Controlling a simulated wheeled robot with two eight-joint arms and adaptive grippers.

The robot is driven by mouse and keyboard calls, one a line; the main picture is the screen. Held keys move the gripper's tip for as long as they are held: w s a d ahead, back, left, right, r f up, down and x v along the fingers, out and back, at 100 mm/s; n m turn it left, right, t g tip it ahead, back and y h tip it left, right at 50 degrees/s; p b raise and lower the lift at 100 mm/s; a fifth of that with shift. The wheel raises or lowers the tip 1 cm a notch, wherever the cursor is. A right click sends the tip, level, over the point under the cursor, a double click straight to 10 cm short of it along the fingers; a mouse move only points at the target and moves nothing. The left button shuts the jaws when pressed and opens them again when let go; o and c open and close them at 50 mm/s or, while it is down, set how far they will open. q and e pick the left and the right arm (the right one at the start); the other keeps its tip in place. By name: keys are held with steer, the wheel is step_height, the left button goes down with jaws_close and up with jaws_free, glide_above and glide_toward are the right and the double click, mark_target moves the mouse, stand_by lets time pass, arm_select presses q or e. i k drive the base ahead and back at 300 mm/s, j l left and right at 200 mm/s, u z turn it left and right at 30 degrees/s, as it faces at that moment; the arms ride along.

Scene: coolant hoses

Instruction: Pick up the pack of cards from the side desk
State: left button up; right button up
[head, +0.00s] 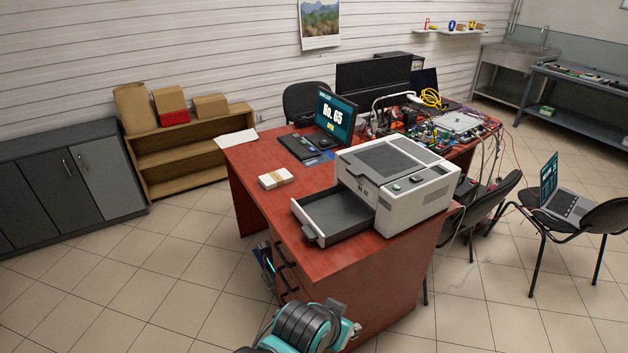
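A small white pack with a tan band (275,178), which looks like the pack of cards, lies flat on the red-brown desk (255,210). It sits near the desk's left edge, left of a white machine and in front of the open laptop. Nothing touches it. Part of one of my arms shows at the bottom centre, below the desk's front end. No fingertips of either gripper can be seen.
The white machine (400,187) has an open drawer (340,220) jutting left over the desk. A laptop (333,118) and a cluttered electronics area (440,125) lie behind. Chairs (590,215) stand at right. The tiled floor (150,270) left of the desk is clear.

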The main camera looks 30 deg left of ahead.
mark_target(281, 177)
steer(key=j+z, duration=0.3)
steer(key=z, duration=0.15)
steer(key=j+z, duration=0.7)
steer(key=z, duration=0.2)
steer(key=k+j, duration=0.1)
steer(key=j, duration=0.45)
steer(key=k+j, duration=0.1)
steer(key=j, duration=0.4)
steer(key=k+j, duration=0.15)
steer(key=j, duration=0.4)
steer(key=k+j, duration=0.1)
steer(key=j, duration=0.4)
steer(key=k+j, duration=0.1)
steer(key=j, duration=0.45)
steer(key=k+j, duration=0.1)
steer(key=j, duration=0.45)
steer(key=k+j, duration=0.1)
steer(key=j, duration=0.4)
